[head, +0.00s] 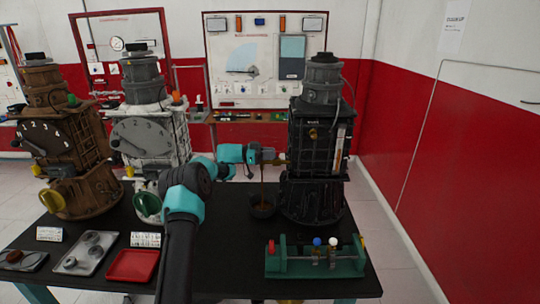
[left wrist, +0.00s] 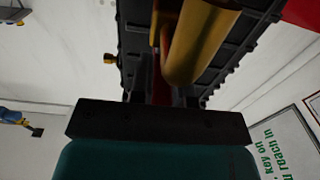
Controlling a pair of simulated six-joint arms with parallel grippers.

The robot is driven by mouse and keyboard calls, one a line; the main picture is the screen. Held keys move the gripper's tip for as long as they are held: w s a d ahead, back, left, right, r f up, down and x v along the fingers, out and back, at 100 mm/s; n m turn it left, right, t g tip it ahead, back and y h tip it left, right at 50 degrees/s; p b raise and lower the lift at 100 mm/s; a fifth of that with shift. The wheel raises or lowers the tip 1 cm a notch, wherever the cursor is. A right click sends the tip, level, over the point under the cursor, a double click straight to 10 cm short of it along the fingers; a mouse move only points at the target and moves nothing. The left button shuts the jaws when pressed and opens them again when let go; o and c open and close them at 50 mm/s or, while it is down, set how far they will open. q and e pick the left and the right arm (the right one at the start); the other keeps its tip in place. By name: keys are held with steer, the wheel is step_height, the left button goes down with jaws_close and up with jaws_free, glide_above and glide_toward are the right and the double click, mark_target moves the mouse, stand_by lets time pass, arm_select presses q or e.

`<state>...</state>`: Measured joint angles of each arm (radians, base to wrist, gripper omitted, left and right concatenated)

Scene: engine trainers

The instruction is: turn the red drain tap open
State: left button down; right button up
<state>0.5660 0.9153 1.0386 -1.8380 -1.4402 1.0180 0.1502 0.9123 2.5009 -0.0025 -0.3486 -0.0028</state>
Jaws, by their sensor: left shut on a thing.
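The black engine (head: 316,150) stands upright at the right of the table. My left gripper (head: 278,157) reaches its left side and is shut on the drain tap there. In the left wrist view, a red part of the tap (left wrist: 160,88) shows beyond the dark gripper body (left wrist: 160,118), under a large brass-coloured cylinder (left wrist: 203,38). The finger contact is mostly hidden. A thin brown stream (head: 263,182) falls below the gripper into a black cup (head: 262,208) beside the engine's base. My right gripper is not in view.
A brown engine (head: 65,140) and a white engine (head: 150,125) stand at the left. A green rack (head: 316,264) with coloured knobs is at the front right. A red tray (head: 131,266) and a grey tray (head: 84,252) lie at the front left.

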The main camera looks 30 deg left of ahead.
arm_select(q)
steer(key=shift+r, duration=0.15)
stand_by(0.3)
steer(key=c, duration=1.1)
jaws_free()
steer(key=v, duration=1.2)
steer(key=shift+w, duration=0.15)
